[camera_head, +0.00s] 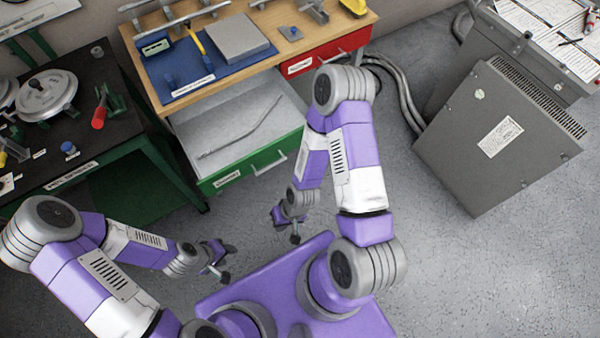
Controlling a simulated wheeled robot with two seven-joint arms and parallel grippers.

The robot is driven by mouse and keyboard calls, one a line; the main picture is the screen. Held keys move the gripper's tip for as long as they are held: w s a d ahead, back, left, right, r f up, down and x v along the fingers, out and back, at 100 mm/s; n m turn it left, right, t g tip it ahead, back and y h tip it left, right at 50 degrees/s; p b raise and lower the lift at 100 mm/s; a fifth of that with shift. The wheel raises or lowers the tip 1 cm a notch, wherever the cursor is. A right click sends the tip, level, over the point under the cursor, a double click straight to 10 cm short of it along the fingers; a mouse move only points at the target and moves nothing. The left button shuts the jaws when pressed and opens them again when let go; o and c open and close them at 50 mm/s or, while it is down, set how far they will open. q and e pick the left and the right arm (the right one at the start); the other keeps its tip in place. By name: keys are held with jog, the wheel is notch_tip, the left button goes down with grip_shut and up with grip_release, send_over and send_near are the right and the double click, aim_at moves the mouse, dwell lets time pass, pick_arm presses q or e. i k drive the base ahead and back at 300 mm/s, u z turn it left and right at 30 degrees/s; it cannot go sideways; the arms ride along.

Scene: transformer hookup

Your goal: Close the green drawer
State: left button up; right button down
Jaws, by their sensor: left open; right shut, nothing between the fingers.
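The green drawer (257,168) is pulled out from under the wooden workbench. It has a green front with a pale handle (268,165) and a white label, and a thin grey rod (245,132) lies inside it. My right gripper (288,231) is shut and empty, just in front of the drawer front and below its right part in the picture. It looks apart from the handle. My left gripper (221,262) is open and empty, lower and further left, above the floor.
The workbench (278,23) carries a blue mat with tools. A red drawer (325,56) beside the green one looks shut. A dark green table (80,150) stands left. A grey cabinet (500,140) and cables are right.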

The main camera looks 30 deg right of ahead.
aim_at(222, 115)
jog(key=z, duration=1.5)
jog(key=k, duration=0.85)
jog(key=u, duration=1.45)
jog(key=i, duration=0.5)
